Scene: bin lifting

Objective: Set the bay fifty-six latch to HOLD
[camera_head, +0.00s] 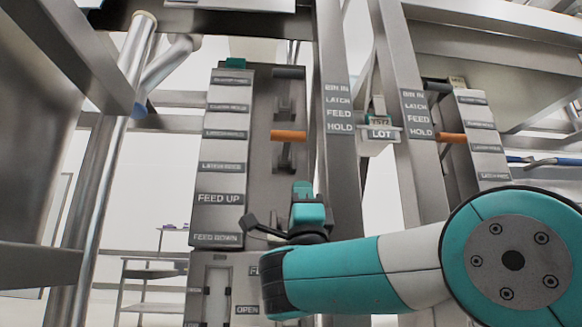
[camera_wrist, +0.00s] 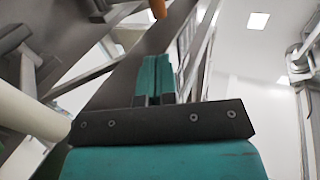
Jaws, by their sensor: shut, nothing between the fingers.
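Two upright panels each carry an orange latch handle. The left handle (camera_head: 289,135) points sideways in a slotted plate, and the right handle (camera_head: 452,138) sits beside the right post. Label columns reading BIN IN, LATCH, FEED, HOLD stand on the left post (camera_head: 339,108) and the right post (camera_head: 415,113). Both handles appear near the HOLD line from this angle. I cannot read a bay number on either. My gripper (camera_head: 303,190) is shut and empty, below the left handle. Its teal fingers (camera_wrist: 153,78) are together in the wrist view, with an orange end (camera_wrist: 158,8) above them.
A label strip with FEED UP (camera_head: 219,198) stands left of the slotted plate. A small LOT holder (camera_head: 380,134) hangs between the posts. Steel posts and beams surround the narrow space. A shelf cart (camera_head: 150,275) stands behind on the left.

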